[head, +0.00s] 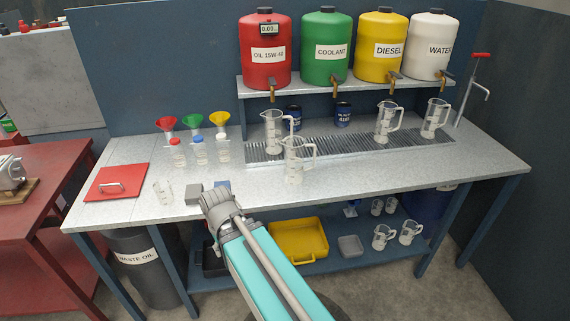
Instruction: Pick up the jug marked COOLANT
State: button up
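Several clear measuring jugs with handles stand on the bench. One jug (294,162) stands at the front middle, with another jug (272,130) just behind it. Two more jugs stand to the right, one (384,121) below the yellow tank and one (432,118) below the white tank. The markings on the jugs are too small to read. The word COOLANT shows on the green tank (325,70). My gripper (212,197) is at the bench's front edge, left of the front jug and apart from it. My arm largely hides its fingers.
A red oil tank (264,75), yellow diesel tank (379,70) and white water tank (430,65) flank the green one. Funnels, small bottles and a red lidded panel (115,182) occupy the left. More jugs (382,238) stand on the lower shelf. The right front bench is clear.

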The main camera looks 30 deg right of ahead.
aim_at(294, 145)
jog(key=u, duration=0.1)
jog(key=k, duration=1.05)
jog(key=z, duration=0.9)
jog(key=i, duration=1.05)
jog(key=u, duration=0.05)
